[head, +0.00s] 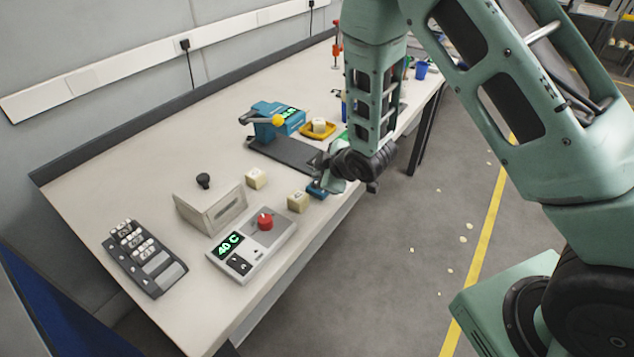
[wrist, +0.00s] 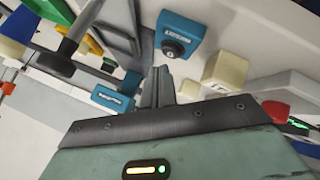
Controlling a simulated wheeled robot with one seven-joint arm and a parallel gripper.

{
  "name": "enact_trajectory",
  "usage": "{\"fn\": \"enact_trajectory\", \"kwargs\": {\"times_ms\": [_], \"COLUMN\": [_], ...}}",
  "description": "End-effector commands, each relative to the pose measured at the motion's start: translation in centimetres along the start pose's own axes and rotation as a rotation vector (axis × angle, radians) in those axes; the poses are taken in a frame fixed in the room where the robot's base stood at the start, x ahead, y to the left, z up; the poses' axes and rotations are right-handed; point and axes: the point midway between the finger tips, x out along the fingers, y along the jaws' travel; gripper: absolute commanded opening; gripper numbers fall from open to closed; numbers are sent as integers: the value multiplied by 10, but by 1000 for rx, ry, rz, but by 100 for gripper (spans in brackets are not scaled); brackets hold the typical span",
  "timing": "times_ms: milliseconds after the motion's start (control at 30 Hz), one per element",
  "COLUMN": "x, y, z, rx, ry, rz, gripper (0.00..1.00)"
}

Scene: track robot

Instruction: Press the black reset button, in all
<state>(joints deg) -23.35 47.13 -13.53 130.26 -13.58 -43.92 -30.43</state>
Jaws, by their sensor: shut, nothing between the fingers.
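A small blue box (wrist: 184,32) with a round black button (wrist: 172,49) on it shows in the wrist view, just beyond my fingertips and slightly right. Its label is too small to read surely. In the head view the blue box (head: 316,190) is near the table's front edge, partly hidden by my gripper (head: 336,183). In the wrist view my gripper (wrist: 158,74) is shut and empty, its fingertips apart from the button in the picture. Whether it is above or beside the box is hard to tell.
A grey control unit (head: 277,238) with a red knob and "40 C" display stands left of my gripper. Cream cubes (head: 298,201) lie nearby. A teal device (head: 279,118) with a yellow-tipped lever stands behind. A keypad (head: 145,262) and a black-knobbed box (head: 208,208) are farther left.

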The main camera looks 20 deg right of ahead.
Motion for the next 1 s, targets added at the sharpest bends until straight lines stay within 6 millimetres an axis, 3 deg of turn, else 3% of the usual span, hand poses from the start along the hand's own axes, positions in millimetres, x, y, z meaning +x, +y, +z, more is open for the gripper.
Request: {"fn": "enact_trajectory", "kwargs": {"times_ms": [1000], "x": [6], "y": [-4], "z": [4], "rx": [0], "ry": [0], "rz": [0], "gripper": [0]}}
